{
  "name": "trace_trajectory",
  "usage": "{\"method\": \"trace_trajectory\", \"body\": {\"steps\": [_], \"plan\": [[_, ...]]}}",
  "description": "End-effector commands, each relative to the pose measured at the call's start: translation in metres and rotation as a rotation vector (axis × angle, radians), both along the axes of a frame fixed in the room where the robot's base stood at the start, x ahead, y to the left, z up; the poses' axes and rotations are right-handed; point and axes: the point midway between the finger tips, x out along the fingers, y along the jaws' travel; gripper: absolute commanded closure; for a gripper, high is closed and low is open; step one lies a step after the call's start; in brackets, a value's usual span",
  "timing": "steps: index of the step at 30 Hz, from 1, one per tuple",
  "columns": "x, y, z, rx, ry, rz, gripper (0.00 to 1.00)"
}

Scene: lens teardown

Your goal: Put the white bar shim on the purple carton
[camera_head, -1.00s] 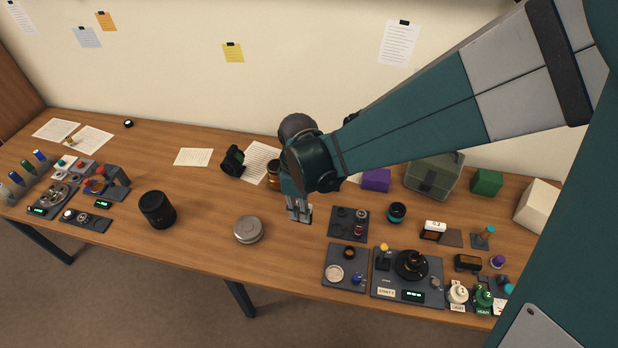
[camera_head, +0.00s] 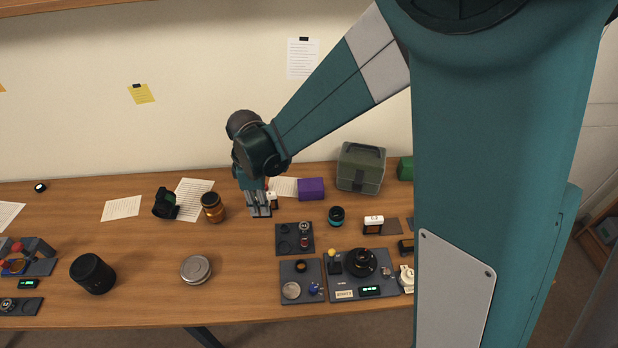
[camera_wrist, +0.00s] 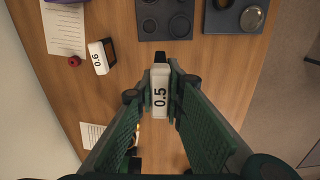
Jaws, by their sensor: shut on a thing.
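My gripper (camera_head: 261,214) is low over the desk, to the left of the purple carton and nearer the front edge. In the wrist view its fingers (camera_wrist: 161,78) are shut on a white bar shim (camera_wrist: 160,98) marked 0.5. In the head view the held shim cannot be told apart from the fingers. The purple carton (camera_head: 311,189) stands near the back of the desk with its top clear. Only a sliver of purple shows at the wrist view's top left corner.
A white block (camera_wrist: 99,62) marked 0.6 lies beside the gripper. An amber jar (camera_head: 212,207) stands to the left. A green lidded box (camera_head: 361,168) stands right of the carton. A dark tray (camera_head: 294,239) lies in front. Paper (camera_head: 283,187) lies behind the gripper.

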Motion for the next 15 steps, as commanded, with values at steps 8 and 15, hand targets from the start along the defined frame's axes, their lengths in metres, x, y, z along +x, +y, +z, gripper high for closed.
{"method": "trace_trajectory", "body": {"steps": [8,15], "plan": [[0.063,-0.046,0.016,0.000,0.001,0.011,1.00],[0.113,-0.090,0.027,0.000,0.001,0.027,1.00]]}}
